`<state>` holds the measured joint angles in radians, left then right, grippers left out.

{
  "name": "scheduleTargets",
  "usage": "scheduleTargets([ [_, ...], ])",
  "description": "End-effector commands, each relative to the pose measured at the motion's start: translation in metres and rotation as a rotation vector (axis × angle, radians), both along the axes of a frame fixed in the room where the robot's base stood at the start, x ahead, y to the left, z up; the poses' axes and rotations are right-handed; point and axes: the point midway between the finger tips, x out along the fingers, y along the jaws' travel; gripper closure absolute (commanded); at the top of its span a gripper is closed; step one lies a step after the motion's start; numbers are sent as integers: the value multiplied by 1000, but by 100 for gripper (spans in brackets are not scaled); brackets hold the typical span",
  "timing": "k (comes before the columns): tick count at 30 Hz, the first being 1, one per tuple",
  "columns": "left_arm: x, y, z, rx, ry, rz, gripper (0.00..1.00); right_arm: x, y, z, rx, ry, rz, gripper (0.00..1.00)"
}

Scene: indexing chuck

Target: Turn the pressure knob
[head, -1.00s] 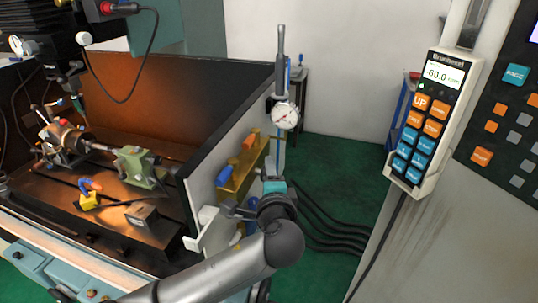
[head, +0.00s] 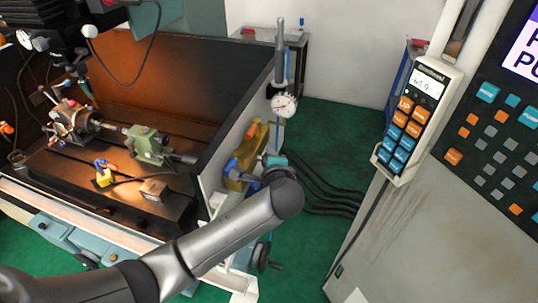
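A round white pressure gauge (head: 284,105) stands on the side of the machine enclosure, in front of an upright grey cylinder (head: 280,62). Below the gauge a small teal and grey fitting (head: 275,160) shows just above my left wrist. I cannot tell whether this is the pressure knob. My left arm comes in from the lower left, and its wrist covers the area below the fitting. My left gripper (head: 243,173) is a dark shape near the brass-coloured block, largely hidden by the wrist. Its fingers are not clear. My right gripper is not in view.
A brass-coloured block (head: 237,184) with orange and blue parts sits left of the wrist. The enclosure wall (head: 240,125) rises behind it. A handheld control pendant (head: 411,120) hangs at right beside a button panel. Black hoses (head: 325,190) cross the green floor.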

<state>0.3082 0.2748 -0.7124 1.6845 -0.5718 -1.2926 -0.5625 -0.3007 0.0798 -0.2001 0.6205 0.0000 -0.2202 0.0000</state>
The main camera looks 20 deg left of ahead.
Motion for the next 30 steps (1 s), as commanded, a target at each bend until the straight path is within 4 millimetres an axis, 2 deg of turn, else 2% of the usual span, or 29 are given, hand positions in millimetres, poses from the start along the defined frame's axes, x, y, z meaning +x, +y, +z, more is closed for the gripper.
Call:
scheduleTargets([
  [12, -1, -1, -2, -3, 9, 0, 100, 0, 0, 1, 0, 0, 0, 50],
  [13, -1, -1, -2, -3, 9, 0, 52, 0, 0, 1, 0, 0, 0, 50],
  [21, 0, 0, -1, -1, 6, 1, 23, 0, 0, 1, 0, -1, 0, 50],
  [30, -2, -1, 1, -1, 4, -1, 23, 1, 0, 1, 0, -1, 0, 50],
])
